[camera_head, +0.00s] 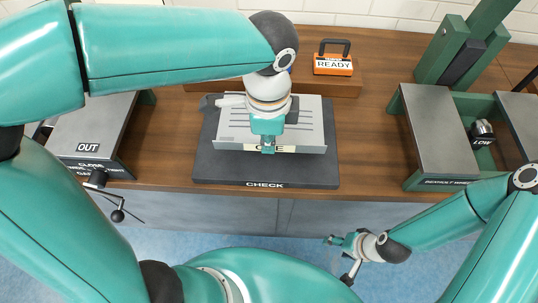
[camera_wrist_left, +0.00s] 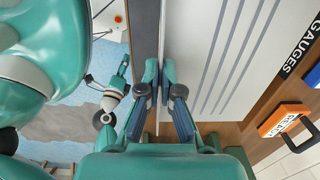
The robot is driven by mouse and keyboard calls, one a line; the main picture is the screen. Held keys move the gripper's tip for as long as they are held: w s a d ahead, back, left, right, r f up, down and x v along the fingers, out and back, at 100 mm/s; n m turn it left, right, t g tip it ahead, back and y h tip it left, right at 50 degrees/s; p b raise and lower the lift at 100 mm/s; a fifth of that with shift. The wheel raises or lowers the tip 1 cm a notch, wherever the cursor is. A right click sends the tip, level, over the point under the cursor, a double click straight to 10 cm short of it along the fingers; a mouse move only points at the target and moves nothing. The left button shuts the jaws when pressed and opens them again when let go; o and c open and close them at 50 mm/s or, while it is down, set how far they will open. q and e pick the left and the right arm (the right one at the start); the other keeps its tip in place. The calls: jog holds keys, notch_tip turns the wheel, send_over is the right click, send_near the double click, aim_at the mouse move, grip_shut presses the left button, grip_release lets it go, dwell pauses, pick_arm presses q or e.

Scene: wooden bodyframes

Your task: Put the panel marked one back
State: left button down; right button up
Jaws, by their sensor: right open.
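The light grey panel (camera_head: 228,147) stands along the front of a pale striped surface on the dark mat marked CHECK (camera_head: 215,172). Its dark label is partly hidden by my left gripper, so I cannot read it fully. My left gripper (camera_head: 268,148) reaches down over the panel's middle. In the left wrist view its two fingers (camera_wrist_left: 160,75) are close together, with the panel's thin edge (camera_wrist_left: 165,35) between them. My right gripper (camera_head: 338,242) hangs open and empty in front of the bench, over the blue floor; it also shows in the left wrist view (camera_wrist_left: 124,68).
A grey-topped stand marked OUT (camera_head: 88,147) is at left. Green frames with a grey plate (camera_head: 436,125) and a LOW knob (camera_head: 482,130) stand at right. Wooden bench top (camera_head: 370,120) is clear right of the mat.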

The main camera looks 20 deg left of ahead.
aim_at(269, 164)
pick_arm(q)
jog(key=shift+f+b, duration=0.4)
jog(key=shift+f, duration=2.45)
jog(key=shift+f, duration=0.2)
jog(key=c, duration=1.3)
grip_release()
jog(key=shift+r, duration=0.15)
jog(key=shift+r, duration=0.25)
notch_tip(269, 164, up, 12)
jog(key=shift+s+f+p, duration=0.15)
jog(key=shift+f+p, duration=0.05)
jog(key=shift+p, duration=0.8)
